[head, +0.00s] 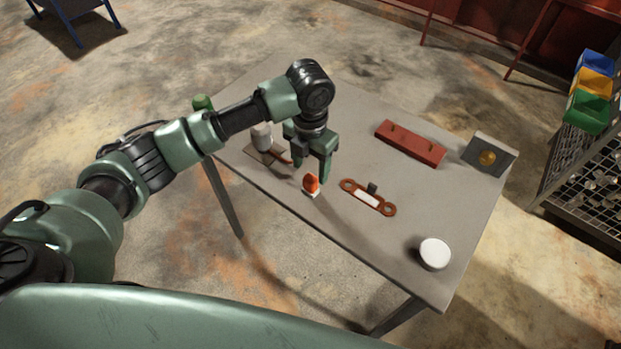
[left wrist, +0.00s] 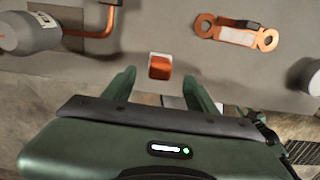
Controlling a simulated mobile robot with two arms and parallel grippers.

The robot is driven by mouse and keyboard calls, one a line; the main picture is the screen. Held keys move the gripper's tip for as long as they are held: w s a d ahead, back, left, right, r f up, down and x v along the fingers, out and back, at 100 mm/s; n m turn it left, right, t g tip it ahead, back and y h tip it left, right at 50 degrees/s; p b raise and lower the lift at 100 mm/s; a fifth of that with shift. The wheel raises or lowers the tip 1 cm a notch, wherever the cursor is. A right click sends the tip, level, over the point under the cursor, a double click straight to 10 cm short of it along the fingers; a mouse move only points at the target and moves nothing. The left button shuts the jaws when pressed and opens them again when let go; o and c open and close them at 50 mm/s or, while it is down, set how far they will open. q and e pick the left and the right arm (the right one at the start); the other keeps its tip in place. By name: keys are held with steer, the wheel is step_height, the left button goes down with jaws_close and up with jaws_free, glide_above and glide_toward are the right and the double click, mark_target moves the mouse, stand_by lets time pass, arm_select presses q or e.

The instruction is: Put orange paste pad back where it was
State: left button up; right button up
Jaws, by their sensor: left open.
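The orange paste pad (head: 311,183) is a small orange block with a white part, on the grey table (head: 350,141) near its front edge. In the left wrist view the pad (left wrist: 160,66) lies just beyond the fingertips, roughly centred between them. My left gripper (head: 312,172) is open and points down over the table beside the pad; it also shows in the left wrist view (left wrist: 163,80). Nothing is between its fingers that I can make out. My right gripper is not in view.
An orange two-ringed bracket (head: 368,197) lies right of the pad. A grey cylinder with a copper pipe (head: 263,137) stands left. A red block (head: 410,144), a grey plate with a brass disc (head: 488,156) and a white round container (head: 434,253) stand further right.

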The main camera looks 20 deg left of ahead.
mark_target(310, 178)
arm_select(q)
step_height(310, 178, up, 6)
steer(key=shift+f+b, duration=0.15)
steer(key=shift+b, duration=0.15)
stand_by(0.3)
